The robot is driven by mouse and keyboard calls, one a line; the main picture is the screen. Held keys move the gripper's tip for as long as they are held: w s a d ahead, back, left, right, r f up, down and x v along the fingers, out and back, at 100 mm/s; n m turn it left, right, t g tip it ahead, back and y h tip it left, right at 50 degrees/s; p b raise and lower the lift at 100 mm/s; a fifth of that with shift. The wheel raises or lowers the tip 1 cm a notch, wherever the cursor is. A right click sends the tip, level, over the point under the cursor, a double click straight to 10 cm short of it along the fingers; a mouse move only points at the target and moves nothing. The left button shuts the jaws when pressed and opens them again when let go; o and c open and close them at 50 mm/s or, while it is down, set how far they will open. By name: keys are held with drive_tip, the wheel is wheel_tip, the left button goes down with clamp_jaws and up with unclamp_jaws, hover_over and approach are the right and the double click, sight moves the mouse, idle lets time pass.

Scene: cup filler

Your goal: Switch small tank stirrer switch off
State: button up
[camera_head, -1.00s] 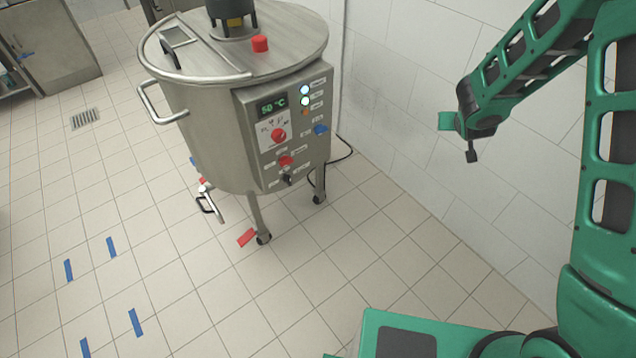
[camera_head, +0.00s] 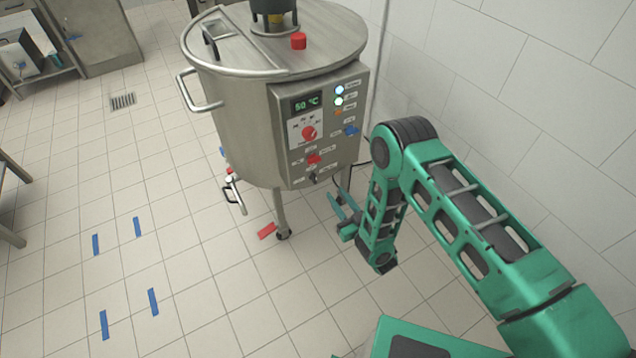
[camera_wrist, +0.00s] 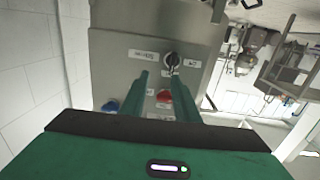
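The steel tank (camera_head: 238,125) stands on legs by the wall with a control panel (camera_head: 290,120) on its side. The panel carries a red rotary knob (camera_head: 309,133), a blue switch (camera_head: 350,130), a red switch (camera_head: 313,159) and a black switch (camera_head: 314,179). The labels are too small to read, so I cannot tell which is the stirrer switch. My gripper (camera_head: 342,206) is open and empty, low in front of the panel. In the wrist view, the black switch (camera_wrist: 171,60) and red switch (camera_wrist: 163,96) show between the fingers (camera_wrist: 160,78); the blue switch (camera_wrist: 110,106) is left of them.
A tiled wall (camera_head: 480,110) stands close on the right of the tank. A tank handle (camera_head: 192,95) and a valve lever (camera_head: 235,193) stick out on the left. Blue floor marks (camera_head: 153,301) lie on clear floor to the left.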

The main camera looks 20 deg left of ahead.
sight(316, 180)
drive_tip(key=shift+y, duration=0.5)
drive_tip(key=w+a, duration=0.1)
drive_tip(key=a, duration=0.2)
drive_tip(key=w+a, duration=0.2)
drive_tip(key=a, duration=0.1)
drive_tip(key=w+a+f, duration=0.1)
drive_tip(key=a, duration=0.2)
drive_tip(key=shift+w, duration=0.4)
clamp_jaws()
